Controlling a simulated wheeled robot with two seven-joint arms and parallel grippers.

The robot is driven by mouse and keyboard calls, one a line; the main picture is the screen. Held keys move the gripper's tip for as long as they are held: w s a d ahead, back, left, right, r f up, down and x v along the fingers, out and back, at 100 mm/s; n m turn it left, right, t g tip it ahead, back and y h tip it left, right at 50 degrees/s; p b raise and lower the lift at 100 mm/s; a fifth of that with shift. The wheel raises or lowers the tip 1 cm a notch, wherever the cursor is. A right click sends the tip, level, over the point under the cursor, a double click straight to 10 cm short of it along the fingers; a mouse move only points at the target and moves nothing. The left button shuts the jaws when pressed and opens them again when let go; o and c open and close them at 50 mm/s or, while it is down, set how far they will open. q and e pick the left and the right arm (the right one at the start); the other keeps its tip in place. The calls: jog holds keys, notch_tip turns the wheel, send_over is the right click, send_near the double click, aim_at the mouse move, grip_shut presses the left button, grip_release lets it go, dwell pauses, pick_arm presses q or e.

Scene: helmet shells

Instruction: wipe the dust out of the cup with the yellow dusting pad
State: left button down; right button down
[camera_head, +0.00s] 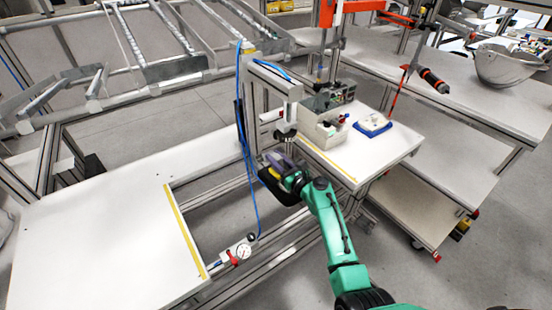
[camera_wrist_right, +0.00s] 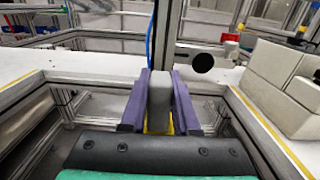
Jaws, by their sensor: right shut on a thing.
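My right gripper (camera_head: 277,160) reaches in from the lower right of the head view, just below the press spindle. In the right wrist view its purple fingers (camera_wrist_right: 158,92) are shut on a grey block, with yellow (camera_wrist_right: 152,130) showing at its near lower end. I take this as the yellow dusting pad, mostly hidden by the fingers; a yellow patch (camera_head: 291,182) also shows at the gripper in the head view. A dark round disc (camera_wrist_right: 203,63), possibly the cup, is ahead and right of the fingertips, apart from them. Its dust cannot be made out. My left gripper is not in view.
A metal press post (camera_head: 247,115) with a blue hose stands by the gripper. Grey boxes (camera_head: 318,132) and a blue tray (camera_head: 372,128) are on the bench to the right. A white table (camera_head: 95,245) at left is largely clear. A grey shell (camera_head: 505,65) sits far right.

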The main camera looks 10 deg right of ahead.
jog(key=shift+w+d+r, duration=0.1)
jog(key=shift+d+r, duration=0.05)
jog(key=shift+d, duration=0.05)
jog(key=shift+d+f, duration=0.15)
jog(key=shift+f, duration=0.05)
jog(key=p+v, duration=0.4)
jog(key=v, duration=1.1)
jog(key=shift+r, duration=0.1)
